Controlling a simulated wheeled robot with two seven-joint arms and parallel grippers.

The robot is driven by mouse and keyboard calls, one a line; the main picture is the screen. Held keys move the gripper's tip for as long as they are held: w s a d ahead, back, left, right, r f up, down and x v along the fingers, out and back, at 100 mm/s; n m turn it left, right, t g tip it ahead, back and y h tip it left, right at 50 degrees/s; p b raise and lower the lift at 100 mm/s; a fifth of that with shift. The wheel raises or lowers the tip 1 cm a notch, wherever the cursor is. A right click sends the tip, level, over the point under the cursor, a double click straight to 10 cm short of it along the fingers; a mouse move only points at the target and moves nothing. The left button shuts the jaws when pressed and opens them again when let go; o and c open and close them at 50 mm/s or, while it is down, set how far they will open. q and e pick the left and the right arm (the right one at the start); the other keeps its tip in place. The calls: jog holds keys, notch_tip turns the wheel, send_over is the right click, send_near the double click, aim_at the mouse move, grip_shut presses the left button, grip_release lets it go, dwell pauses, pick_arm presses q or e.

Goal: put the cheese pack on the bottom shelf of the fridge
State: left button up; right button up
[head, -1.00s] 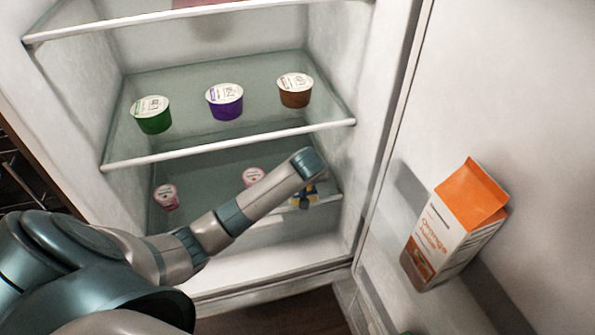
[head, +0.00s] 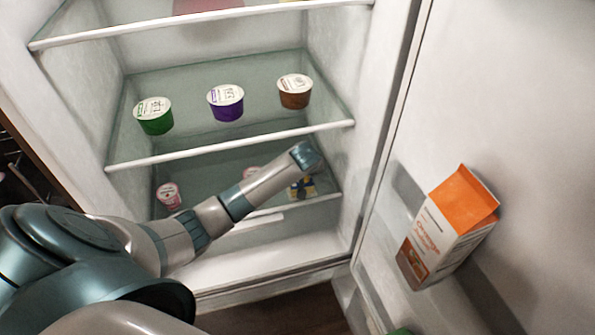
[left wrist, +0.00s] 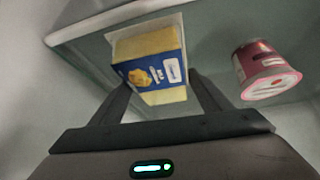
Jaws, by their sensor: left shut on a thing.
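The cheese pack (head: 301,190), yellow with a blue label, shows in the head view just below my left wrist, over the right part of the fridge's bottom glass shelf (head: 224,165). In the left wrist view the cheese pack (left wrist: 148,56) sits between the fingers of my left gripper (left wrist: 158,90), which is shut on it. In the head view the fingers are largely hidden by my forearm and wrist. I cannot tell whether the pack touches the shelf. My right gripper is not in view.
A pink cup (head: 168,195) stands at the left of the bottom shelf. Another pink cup (head: 250,172) is partly hidden behind my arm; one pink cup (left wrist: 264,70) shows beside the pack. The middle shelf (head: 200,154) is close above. An orange juice carton (head: 447,228) stands in the door.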

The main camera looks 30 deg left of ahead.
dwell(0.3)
pick_arm(q)
jog(key=o, duration=1.4)
jog(key=shift+f, duration=0.1)
jog(key=shift+c, duration=0.2)
jog(key=b+v, duration=0.2)
jog(key=v, duration=0.9)
jog(key=shift+s+d+r+b, duration=0.2)
jog(key=shift+r+b, duration=0.1)
jog(key=shift+r, duration=0.3)
